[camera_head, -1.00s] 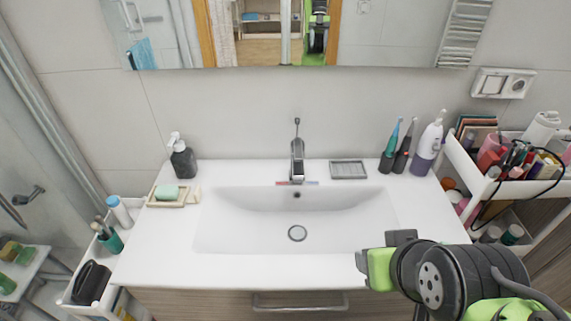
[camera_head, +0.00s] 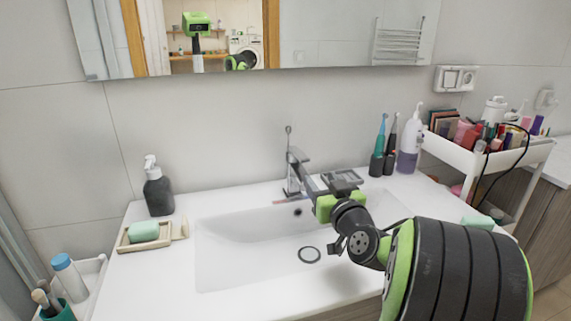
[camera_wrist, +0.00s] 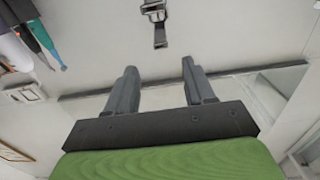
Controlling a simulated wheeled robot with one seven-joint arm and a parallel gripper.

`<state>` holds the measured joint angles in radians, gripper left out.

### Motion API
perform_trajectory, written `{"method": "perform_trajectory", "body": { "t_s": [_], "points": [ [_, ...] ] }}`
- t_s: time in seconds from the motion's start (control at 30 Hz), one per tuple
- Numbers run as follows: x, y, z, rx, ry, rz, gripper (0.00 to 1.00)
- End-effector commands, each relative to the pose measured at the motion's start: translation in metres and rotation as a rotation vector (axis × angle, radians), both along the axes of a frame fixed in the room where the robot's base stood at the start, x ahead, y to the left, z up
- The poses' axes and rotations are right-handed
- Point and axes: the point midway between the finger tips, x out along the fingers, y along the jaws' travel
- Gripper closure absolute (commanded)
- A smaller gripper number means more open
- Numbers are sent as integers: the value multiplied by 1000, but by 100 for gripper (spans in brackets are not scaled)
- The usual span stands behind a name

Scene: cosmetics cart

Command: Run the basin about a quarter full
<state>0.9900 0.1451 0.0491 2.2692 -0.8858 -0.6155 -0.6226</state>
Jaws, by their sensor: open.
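The white basin (camera_head: 225,250) is set in the countertop and shows no water. Its round drain (camera_head: 310,254) has a pale centre inside a dark ring; I cannot tell whether it is sealed. The chrome faucet (camera_head: 293,180) stands at the basin's back edge with a thin upright lever (camera_head: 289,138); no stream shows. My gripper (camera_wrist: 158,78) is open and empty, its two grey fingers apart. The faucet also shows in the wrist view (camera_wrist: 158,20), beyond the fingertips and between them. In the head view my gripper is just right of the faucet, its fingers partly hidden.
A soap dish with green soap (camera_head: 144,232) and a dark pump bottle (camera_head: 158,188) stand on the left. A loaded cart (camera_head: 455,155) is beyond. A mirror (camera_head: 330,30) hangs above.

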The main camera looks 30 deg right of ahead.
Motion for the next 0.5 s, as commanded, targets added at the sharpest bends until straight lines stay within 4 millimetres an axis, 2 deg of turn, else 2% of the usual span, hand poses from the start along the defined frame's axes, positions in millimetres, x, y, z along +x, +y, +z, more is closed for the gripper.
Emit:
{"method": "perform_trajectory", "body": {
  "t_s": [0.3,0.5],
  "points": [
    [79,-17,3,0,1,8,47],
    [121,-29,2,1,0,4,47]
  ]
}}
